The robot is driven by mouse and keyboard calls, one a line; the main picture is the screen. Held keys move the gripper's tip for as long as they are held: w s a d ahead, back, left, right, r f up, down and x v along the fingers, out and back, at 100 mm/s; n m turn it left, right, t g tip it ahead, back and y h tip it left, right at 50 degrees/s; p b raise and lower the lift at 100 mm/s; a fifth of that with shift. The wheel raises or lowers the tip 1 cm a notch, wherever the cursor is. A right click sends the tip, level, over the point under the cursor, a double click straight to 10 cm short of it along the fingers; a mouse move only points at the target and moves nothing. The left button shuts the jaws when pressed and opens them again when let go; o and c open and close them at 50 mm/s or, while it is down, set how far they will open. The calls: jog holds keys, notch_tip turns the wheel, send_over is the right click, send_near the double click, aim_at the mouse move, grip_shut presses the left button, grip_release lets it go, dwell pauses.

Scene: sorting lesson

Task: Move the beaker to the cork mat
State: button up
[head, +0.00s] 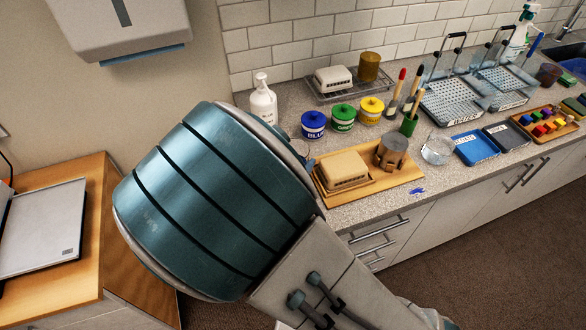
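A clear glass vessel (437,149), which looks like the beaker, stands upright on the counter. It is between a tan board and a blue tray. I cannot make out a cork mat for certain; the tan board (407,181) looks more like wood, and part of the counter is hidden behind my arm. The board bears a cream covered dish (344,170) and a brown-grey cylindrical pot (391,152). My large teal arm link fills the left middle of the head view. My gripper is not in view.
Blue, green and yellow labelled pots (343,117) stand behind the board, near a white pump bottle (263,102). A blue smear (417,191) lies near the counter's front edge.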

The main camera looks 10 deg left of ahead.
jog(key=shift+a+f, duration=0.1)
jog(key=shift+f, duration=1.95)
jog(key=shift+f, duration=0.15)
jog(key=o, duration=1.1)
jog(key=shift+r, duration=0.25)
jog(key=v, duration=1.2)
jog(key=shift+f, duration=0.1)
